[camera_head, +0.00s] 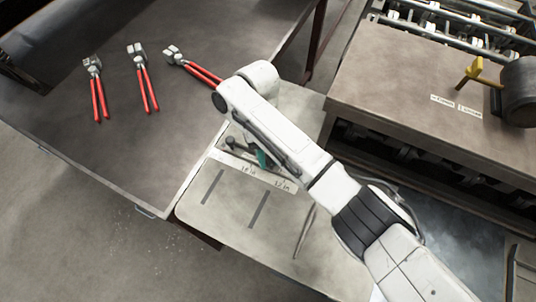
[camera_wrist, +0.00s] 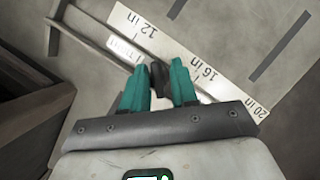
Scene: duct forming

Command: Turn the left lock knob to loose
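In the wrist view, my gripper (camera_wrist: 160,82) has its two teal fingers on either side of a small dark knob (camera_wrist: 159,80). The knob fills the narrow gap, and the fingers look shut on it. Its base and any lock marking are hidden. The knob sits beside the white ruler strip (camera_wrist: 178,50), between the 12 in and 16 in marks. In the head view, a teal finger of my gripper (camera_head: 262,158) shows below my arm. Another dark knob or lever (camera_head: 234,144) is just left of it; I cannot tell its setting.
The strip lies on a pale slotted plate (camera_head: 230,205). Several red-handled pliers (camera_head: 148,88) lie on the dark table (camera_head: 70,75) at left. A brown machine bed (camera_head: 400,85) with a yellow handle (camera_head: 475,72) stands at right. A grey rail (camera_wrist: 95,45) runs left of the knob in the wrist view.

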